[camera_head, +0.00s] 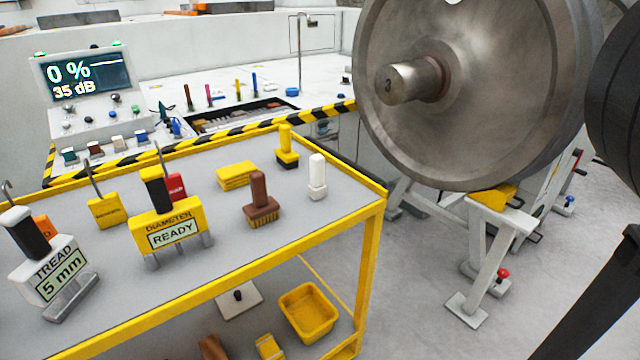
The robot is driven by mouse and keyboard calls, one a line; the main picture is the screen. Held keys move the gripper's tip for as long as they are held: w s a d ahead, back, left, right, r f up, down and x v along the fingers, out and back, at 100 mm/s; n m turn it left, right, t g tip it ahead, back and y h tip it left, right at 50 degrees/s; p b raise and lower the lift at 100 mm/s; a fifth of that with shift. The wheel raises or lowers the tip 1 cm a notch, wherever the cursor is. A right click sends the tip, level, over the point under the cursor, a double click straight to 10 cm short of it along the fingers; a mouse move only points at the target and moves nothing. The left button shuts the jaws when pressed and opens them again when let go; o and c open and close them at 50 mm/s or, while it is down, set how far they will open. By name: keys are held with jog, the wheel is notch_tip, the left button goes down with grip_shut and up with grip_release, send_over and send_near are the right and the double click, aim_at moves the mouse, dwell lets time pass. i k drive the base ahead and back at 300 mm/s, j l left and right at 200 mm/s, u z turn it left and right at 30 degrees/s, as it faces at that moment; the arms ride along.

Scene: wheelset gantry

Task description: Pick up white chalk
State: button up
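A white upright block-like stick (317,172), which looks like the white chalk, stands near the right corner of the yellow-edged grey cart top (330,225). It has a rounded top and a slightly wider lower part. Nothing covers it. Dark parts at the right edge of the view look like my arm. My gripper's fingers are not in view.
Near the chalk are a brown-handled brush (262,200), a yellow-handled tool (287,148) and a yellow block (237,175). A diameter gauge (170,228) and tread gauge (58,265) stand left. A large steel wheel (470,125) rises at the right behind the cart.

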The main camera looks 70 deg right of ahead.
aim_at(317, 190)
jog(key=z, duration=2.5)
jog(key=u, duration=1.45)
jog(key=k+j+z, duration=0.15)
jog(key=z, duration=0.2)
jog(key=k+j+z, duration=0.1)
jog(key=z, duration=0.25)
